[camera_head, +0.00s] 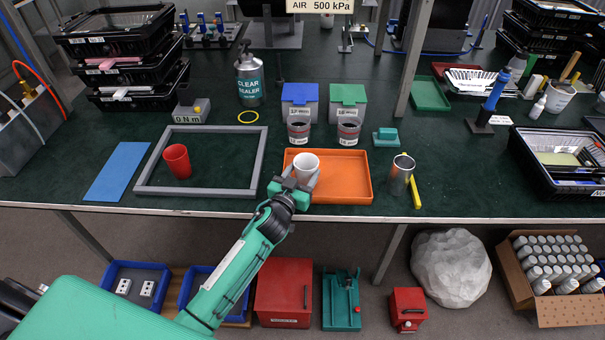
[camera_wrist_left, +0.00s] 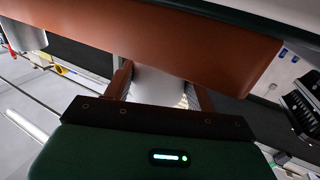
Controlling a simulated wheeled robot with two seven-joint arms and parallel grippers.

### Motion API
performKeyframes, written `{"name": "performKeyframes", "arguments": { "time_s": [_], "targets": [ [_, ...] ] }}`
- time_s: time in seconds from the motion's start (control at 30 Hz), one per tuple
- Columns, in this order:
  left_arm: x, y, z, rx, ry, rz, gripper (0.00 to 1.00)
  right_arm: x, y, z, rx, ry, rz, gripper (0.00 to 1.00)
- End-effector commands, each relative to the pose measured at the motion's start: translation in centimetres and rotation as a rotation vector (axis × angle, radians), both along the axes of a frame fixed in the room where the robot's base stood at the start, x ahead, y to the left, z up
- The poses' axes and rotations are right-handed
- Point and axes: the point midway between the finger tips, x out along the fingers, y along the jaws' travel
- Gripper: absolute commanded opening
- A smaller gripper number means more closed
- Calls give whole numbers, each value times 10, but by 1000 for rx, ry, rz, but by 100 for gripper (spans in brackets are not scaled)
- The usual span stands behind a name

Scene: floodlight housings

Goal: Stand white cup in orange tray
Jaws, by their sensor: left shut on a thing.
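The white cup (camera_head: 306,163) is upright over the left part of the orange tray (camera_head: 345,184) in the head view. My left gripper (camera_head: 298,181) is shut on the cup from the front. In the left wrist view the cup (camera_wrist_left: 163,86) shows as a pale surface between the two fingers (camera_wrist_left: 162,92), with the orange tray wall (camera_wrist_left: 190,45) close beyond. The cup's base is hidden by the gripper, so I cannot tell whether it touches the tray floor. My right gripper is not in view.
A red cup (camera_head: 177,161) stands inside a grey frame (camera_head: 201,131) at left. A metal cup (camera_head: 401,172) and a yellow strip (camera_head: 412,188) are right of the tray. The table's front edge (camera_head: 450,219) is close.

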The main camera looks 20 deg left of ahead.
Motion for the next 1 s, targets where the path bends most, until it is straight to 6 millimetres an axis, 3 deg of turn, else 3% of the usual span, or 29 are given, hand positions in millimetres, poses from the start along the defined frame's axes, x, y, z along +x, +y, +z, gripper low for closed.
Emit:
{"name": "performKeyframes", "arguments": {
  "time_s": [0.27, 0.3, 0.4, 0.77, 1.0],
  "targets": [
    [0, 0, -5, -1, 0, 0, 32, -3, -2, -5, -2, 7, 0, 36],
    [0, 0, -3, 0, 0, 0, 65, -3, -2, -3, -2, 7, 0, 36],
    [0, 0, -3, 0, 0, 0, 79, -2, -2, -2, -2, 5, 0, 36],
    [0, 0, 3, 1, -1, -1, 79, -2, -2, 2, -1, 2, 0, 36],
    [-35, 4, -1, 1, 2, -1, 79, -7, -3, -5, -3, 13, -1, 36]
  ]
}}
